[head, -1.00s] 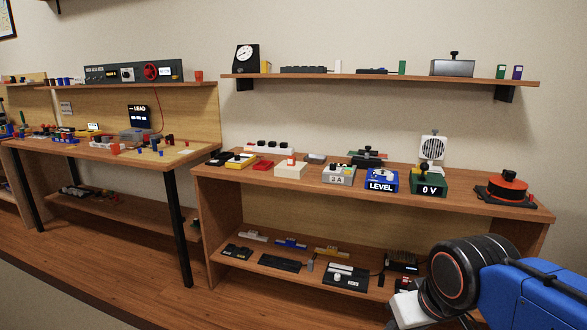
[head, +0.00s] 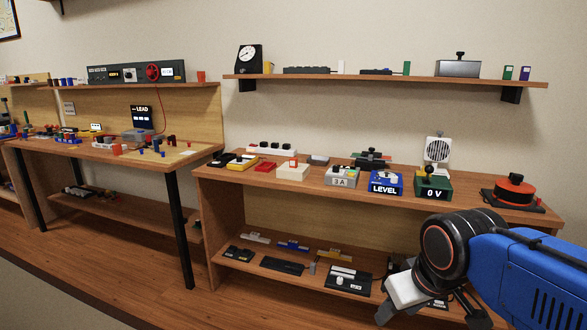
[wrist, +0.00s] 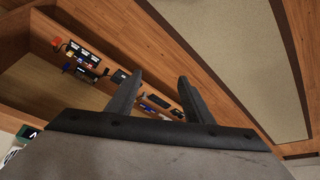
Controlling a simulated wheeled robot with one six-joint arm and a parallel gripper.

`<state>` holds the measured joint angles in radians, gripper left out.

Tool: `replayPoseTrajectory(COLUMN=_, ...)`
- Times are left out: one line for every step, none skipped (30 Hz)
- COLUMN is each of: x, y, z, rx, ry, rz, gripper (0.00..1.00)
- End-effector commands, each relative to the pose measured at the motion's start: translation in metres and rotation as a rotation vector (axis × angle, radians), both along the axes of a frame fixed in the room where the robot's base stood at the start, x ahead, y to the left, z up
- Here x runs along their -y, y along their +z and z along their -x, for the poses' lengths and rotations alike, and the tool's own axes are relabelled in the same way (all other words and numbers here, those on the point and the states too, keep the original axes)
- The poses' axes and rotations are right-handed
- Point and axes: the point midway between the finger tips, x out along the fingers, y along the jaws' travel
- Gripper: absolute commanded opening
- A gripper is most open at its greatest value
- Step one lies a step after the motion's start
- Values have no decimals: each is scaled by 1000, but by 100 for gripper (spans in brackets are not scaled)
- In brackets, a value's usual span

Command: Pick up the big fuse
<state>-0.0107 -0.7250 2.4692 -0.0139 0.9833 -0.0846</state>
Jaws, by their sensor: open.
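I cannot tell for certain which thing is the big fuse. A black panel (head: 347,283) on the lower shelf carries a pale bar (head: 343,272) and a small white-topped knob. Slim white (head: 256,238), blue (head: 293,245) and yellow (head: 333,254) pieces lie behind it, too small to identify. My gripper (wrist: 160,78) is open and empty in the wrist view, its two dark fingers pointing towards the shelf and well apart from the things there. In the head view my arm covers the right end of the lower shelf.
The bench top (head: 220,175) above holds a 3 A box (head: 343,178), a LEVEL box (head: 386,184), a 0 V box (head: 433,187) and a red-and-black reel (head: 514,190). A flat black plate (head: 282,265) lies left of the panel. The wooden floor in front is clear.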

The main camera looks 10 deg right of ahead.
Motion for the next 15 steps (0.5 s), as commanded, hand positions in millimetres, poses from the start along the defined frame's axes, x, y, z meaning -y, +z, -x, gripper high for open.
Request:
replayPoseTrajectory(x=0, y=15, z=-15, rx=-1, ry=43, rz=23, gripper=47)
replayPoseTrajectory(x=0, y=24, z=-24, rx=-1, ry=74, rz=40, gripper=47)
replayPoseTrajectory(x=0, y=37, z=-37, rx=-1, ry=117, rz=65, gripper=47)
replayPoseTrajectory(x=0, y=46, z=-47, rx=-1, ry=150, rz=82, gripper=47)
replayPoseTrajectory(x=0, y=55, z=-57, rx=-3, ry=183, rz=99, gripper=47)
replayPoseTrajectory(x=0, y=67, z=-70, rx=-3, ry=228, rz=125, gripper=47)
replayPoseTrajectory(x=0, y=75, z=-80, rx=-3, ry=262, rz=143, gripper=47)
replayPoseTrajectory(x=0, y=84, z=-90, rx=-4, ry=295, rz=162, gripper=47)
replayPoseTrajectory(x=-1, y=95, z=-103, rx=-6, ry=339, rz=186, gripper=47)
replayPoseTrajectory(x=-1, y=103, z=-113, rx=-6, ry=371, rz=204, gripper=47)
replayPoseTrajectory(x=-1, y=111, z=-124, rx=-7, ry=404, rz=222, gripper=47)
replayPoseTrajectory(x=-2, y=121, z=-138, rx=-9, ry=448, rz=246, gripper=47)
replayPoseTrajectory(x=-2, y=129, z=-148, rx=-10, ry=480, rz=265, gripper=47)
replayPoseTrajectory(x=-3, y=136, z=-158, rx=-12, ry=512, rz=283, gripper=47)
replayPoseTrajectory(x=-4, y=145, z=-172, rx=-14, ry=555, rz=308, gripper=47)
